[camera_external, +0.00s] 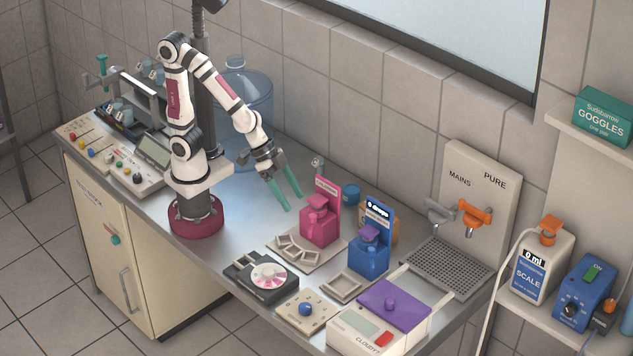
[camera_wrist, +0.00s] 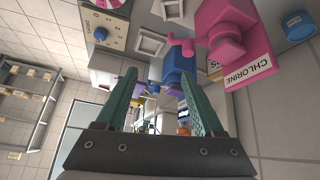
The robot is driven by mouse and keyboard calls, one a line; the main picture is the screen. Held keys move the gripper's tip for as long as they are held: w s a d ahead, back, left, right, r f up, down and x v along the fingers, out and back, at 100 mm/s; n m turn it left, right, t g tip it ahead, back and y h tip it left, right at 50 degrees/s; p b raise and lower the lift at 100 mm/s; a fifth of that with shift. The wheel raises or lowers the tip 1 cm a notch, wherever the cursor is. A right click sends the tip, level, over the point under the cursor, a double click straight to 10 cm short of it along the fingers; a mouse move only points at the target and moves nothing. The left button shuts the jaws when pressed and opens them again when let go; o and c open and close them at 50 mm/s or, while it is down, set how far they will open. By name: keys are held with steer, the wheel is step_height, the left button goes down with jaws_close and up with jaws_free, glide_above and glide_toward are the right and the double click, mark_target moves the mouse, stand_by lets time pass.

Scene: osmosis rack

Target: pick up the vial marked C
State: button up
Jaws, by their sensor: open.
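I cannot make out a vial marked C in either view. Small clear bluish containers (camera_external: 123,112) stand in and around a dark rack at the back left of the bench, too small to read any letters. My gripper (camera_external: 292,203) has two teal fingers, spread apart and empty. It hangs above the middle of the bench, left of the pink dispenser (camera_external: 320,222) and well right of the rack. In the wrist view my gripper (camera_wrist: 158,73) shows both fingers with nothing held between them.
The pink dispenser, labelled chlorine in the wrist view (camera_wrist: 250,70), stands beside a blue dispenser (camera_external: 369,252). A disc device (camera_external: 261,276), a knob plate (camera_external: 306,309) and a purple-lidded meter (camera_external: 394,303) line the front. A large clear bottle (camera_external: 250,95) stands behind my arm.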

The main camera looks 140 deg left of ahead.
steer(key=w+a+n+y, duration=0.1)
steer(key=a+n+y, duration=0.65)
steer(key=a, duration=1.05)
steer(key=n+g+y, duration=0.6)
steer(key=n+g, duration=0.2)
steer(key=n, duration=0.1)
glide_above(316, 162)
steer(key=w, duration=0.2)
step_height(316, 162, down, 9)
steer(key=shift+m+t+h, duration=0.3)
steer(key=shift+m+h, duration=0.35)
steer(key=shift+h, duration=0.2)
steer(key=f, duration=0.2)
steer(key=s+d+f, duration=0.1)
steer(key=f, duration=0.2)
steer(key=s+d+f, duration=0.1)
steer(key=f, duration=0.1)
steer(key=shift+f, duration=0.2)
steer(key=x, duration=0.7)
steer(key=shift+w, duration=0.15)
steer(key=shift+r, duration=0.1)
jaws_close()
